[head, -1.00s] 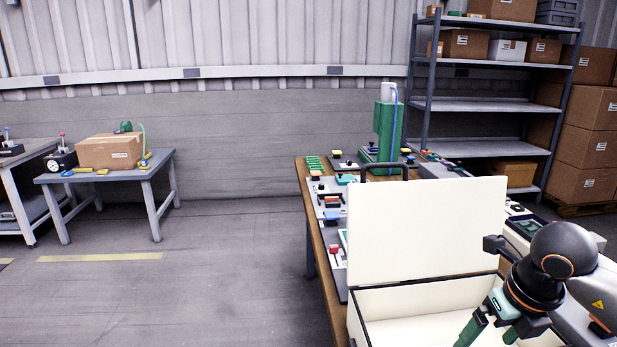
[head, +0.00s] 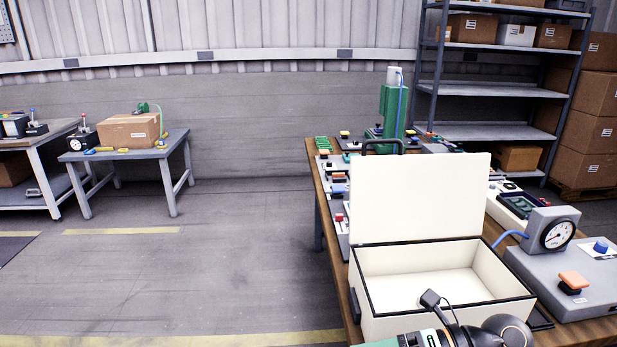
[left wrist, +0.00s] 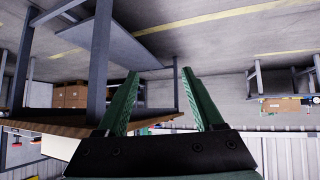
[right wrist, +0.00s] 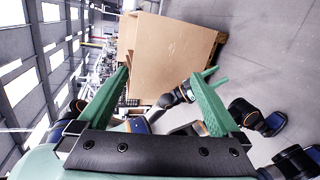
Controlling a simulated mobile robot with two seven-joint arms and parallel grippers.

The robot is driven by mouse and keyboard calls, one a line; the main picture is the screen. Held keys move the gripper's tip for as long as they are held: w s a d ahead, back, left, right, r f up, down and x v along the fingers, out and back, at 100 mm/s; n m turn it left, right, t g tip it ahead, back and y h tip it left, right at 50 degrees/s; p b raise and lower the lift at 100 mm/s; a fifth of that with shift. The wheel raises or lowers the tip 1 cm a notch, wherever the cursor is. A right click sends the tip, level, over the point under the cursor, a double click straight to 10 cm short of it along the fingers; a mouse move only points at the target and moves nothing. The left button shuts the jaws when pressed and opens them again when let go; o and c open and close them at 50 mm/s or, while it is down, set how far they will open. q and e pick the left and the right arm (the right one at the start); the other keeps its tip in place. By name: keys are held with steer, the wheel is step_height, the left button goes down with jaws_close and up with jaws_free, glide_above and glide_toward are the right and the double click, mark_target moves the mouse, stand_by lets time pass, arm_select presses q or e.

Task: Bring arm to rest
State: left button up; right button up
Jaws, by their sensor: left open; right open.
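A side table (head: 125,158) holds a cardboard box (head: 130,130). A shelf rack (head: 490,88) stands behind. The floor at left is clear.

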steer(key=w+d+r+m+t+y+p, duration=0.1)
steer(key=w+r+m+t+y+p, duration=0.2)
steer(key=m+t, duration=1)
steer(key=w+d+f+m+t+h, duration=0.4)
steer(key=f+m+h, duration=0.4)
steer(key=m, duration=0.4)
arm_select(q)
steer(key=r, duration=0.1)
steer(key=s+r+p, duration=0.1)
steer(key=a+r, duration=0.1)
steer(key=shift+s+r, duration=0.15)
steer(key=shift+r, duration=0.25)
arm_select(e)
steer(key=s+d+f+m+g+h, duration=0.3)
steer(key=s+f+m, duration=0.2)
steer(key=f, duration=0.5)
steer(key=s+d+f+m+g+h, duration=0.2)
steer(key=s+f+m+g+h, duration=0.2)
steer(key=s+f, duration=0.6)
steer(key=shift+d+f+m, duration=0.15)
steer(key=shift+d+m, duration=0.25)
steer(key=shift+m, duration=0.1)
